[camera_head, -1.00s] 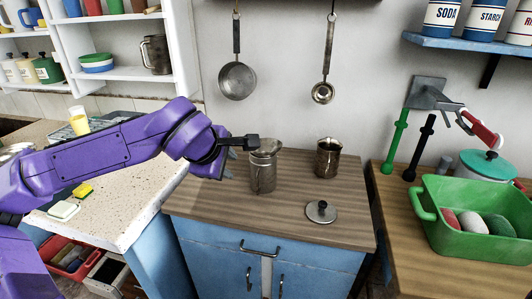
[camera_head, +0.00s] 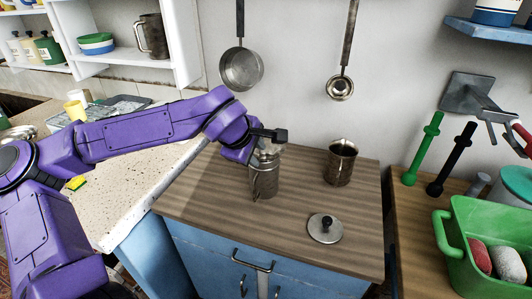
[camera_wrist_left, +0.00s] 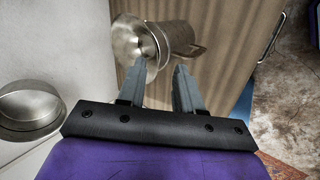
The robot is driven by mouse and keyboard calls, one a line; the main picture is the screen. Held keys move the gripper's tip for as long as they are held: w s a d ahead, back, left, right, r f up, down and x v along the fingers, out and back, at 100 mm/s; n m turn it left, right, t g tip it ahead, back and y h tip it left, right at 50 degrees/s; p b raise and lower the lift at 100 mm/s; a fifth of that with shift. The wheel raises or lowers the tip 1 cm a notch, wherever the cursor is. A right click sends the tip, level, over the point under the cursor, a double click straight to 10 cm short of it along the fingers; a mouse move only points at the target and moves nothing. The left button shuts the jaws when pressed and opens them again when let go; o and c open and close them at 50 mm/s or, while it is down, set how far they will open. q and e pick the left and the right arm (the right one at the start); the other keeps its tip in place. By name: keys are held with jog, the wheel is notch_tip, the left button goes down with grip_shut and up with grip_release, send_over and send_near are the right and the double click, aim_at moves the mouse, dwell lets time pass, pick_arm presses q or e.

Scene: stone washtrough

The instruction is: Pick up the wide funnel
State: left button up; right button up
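The wide funnel (camera_head: 266,156) is grey metal and appears seated in the mouth of a metal jug (camera_head: 264,180) on the wooden cabinet top. My left gripper (camera_head: 270,142) is at the funnel and partly hides it. In the left wrist view the funnel (camera_wrist_left: 128,40) shows as a round flared rim beside the jug (camera_wrist_left: 178,37). There my left gripper (camera_wrist_left: 160,66) has its two fingers apart, with one fingertip overlapping the funnel's rim in the picture. I cannot tell whether they touch. My right gripper is in neither view.
A second metal jug (camera_head: 341,162) and a round lid with a dark knob (camera_head: 324,228) stand to the right on the cabinet top (camera_head: 220,205). A pan (camera_head: 241,68) and a ladle (camera_head: 340,87) hang on the wall above.

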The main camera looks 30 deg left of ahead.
pick_arm(q)
jog(key=x, duration=0.5)
jog(key=shift+w+a+f+p, duration=0.2)
jog(key=shift+w+a+p, duration=0.1)
jog(key=shift+w, duration=0.15)
grip_shut()
